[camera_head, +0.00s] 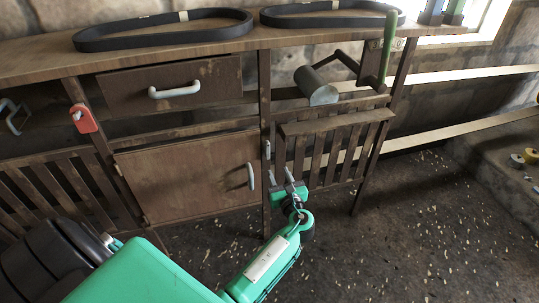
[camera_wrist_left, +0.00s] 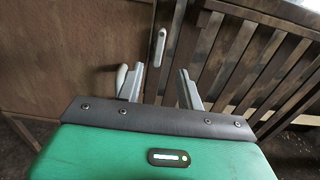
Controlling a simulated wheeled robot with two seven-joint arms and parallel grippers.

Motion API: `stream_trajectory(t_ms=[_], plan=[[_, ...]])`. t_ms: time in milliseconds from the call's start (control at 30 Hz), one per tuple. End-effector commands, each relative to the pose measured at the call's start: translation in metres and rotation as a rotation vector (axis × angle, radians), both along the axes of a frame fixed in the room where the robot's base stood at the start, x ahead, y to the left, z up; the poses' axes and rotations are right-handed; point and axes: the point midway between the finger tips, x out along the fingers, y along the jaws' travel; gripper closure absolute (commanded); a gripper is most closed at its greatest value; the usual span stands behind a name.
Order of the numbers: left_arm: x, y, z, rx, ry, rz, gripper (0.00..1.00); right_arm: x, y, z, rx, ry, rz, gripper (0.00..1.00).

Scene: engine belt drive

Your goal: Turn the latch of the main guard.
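A slatted wooden guard (camera_head: 318,158) hangs upright at the right of the bench; its slats also show in the left wrist view (camera_wrist_left: 243,63). A small grey upright latch (camera_head: 267,149) sits on the post at the guard's left edge; it also shows in the left wrist view (camera_wrist_left: 158,48), standing vertical. My left gripper (camera_head: 284,178) is just in front of and below the latch. In the left wrist view its two grey fingers (camera_wrist_left: 160,82) are apart, with nothing between them, and the latch is beyond their tips. My right gripper is not in view.
A cabinet door with a grey handle (camera_head: 251,176) is left of the post. Above are a drawer (camera_head: 175,82), a grey cylinder on a bracket (camera_head: 316,86) and black belts (camera_head: 165,29) on the bench top. A red box (camera_head: 83,118) is at left.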

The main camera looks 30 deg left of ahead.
Motion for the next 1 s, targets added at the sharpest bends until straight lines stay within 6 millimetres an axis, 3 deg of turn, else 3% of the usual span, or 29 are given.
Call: stream_trajectory(t_ms=[300,500,967,1000], plan=[[0.045,0.053,0.0,0.0,-0.001,0.0,0.63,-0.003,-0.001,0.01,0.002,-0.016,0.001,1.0],[0.065,0.077,-0.001,-0.001,-0.001,-0.001,0.63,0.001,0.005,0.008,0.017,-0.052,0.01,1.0],[0.075,0.087,-0.001,-0.003,0.0,-0.001,0.63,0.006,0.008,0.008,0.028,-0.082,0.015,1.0],[0.075,0.087,-0.001,-0.003,0.0,-0.001,0.67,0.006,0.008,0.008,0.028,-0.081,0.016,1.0]])
